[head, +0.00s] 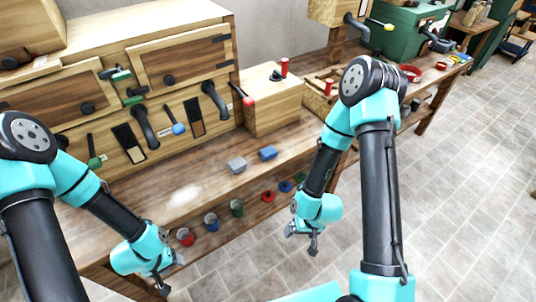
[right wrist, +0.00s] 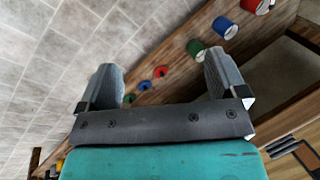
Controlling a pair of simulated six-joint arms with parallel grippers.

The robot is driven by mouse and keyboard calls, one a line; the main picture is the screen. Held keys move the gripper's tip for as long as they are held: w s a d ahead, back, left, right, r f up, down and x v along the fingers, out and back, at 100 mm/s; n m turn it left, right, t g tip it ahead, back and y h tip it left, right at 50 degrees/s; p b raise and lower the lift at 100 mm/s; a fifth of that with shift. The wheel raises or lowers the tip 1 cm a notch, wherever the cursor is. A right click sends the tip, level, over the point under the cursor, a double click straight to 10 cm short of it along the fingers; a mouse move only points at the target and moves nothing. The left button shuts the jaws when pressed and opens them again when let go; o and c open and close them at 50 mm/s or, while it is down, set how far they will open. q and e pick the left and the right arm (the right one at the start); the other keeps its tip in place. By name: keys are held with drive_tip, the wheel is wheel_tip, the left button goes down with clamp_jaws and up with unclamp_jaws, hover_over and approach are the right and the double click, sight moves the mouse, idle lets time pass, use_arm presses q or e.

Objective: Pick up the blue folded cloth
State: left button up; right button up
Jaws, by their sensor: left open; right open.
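The blue folded cloth (head: 267,153) lies on the wooden bench top, right of a similar grey folded item (head: 237,165). My right gripper (head: 302,238) is open and empty, in front of the bench and lower in the picture than the cloth, apart from it. In the right wrist view its two fingers (right wrist: 165,80) are spread with nothing between them, and I cannot make out the cloth there. My left gripper (head: 168,278) is open near the bench's front left, far from the cloth. I see nothing held in it.
Cups in red (head: 186,237), blue (head: 211,222) and green (head: 236,208) sit along the bench's front, with red (head: 268,196) and blue (head: 285,186) rings beside them. A wooden box (head: 272,100) stands behind the cloth. The bench top (head: 150,190) left of the grey item is clear.

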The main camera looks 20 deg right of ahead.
drive_tip(key=shift+o, duration=0.7)
drive_tip(key=shift+w, duration=0.15)
drive_tip(key=w+a+r+n+h, duration=0.1)
drive_tip(key=w+a+r+n, duration=0.1)
drive_tip(key=w+r, duration=0.8)
drive_tip(key=w+a+r+n+h, duration=0.1)
drive_tip(key=w+r+n, duration=0.2)
drive_tip(key=w+r, duration=0.75)
drive_tip(key=w+r+h, duration=0.1)
drive_tip(key=w+r, duration=0.6)
drive_tip(key=r, duration=0.1)
drive_tip(key=shift+w+d+n+t, duration=0.2)
drive_tip(key=shift+d+n+t, duration=0.1)
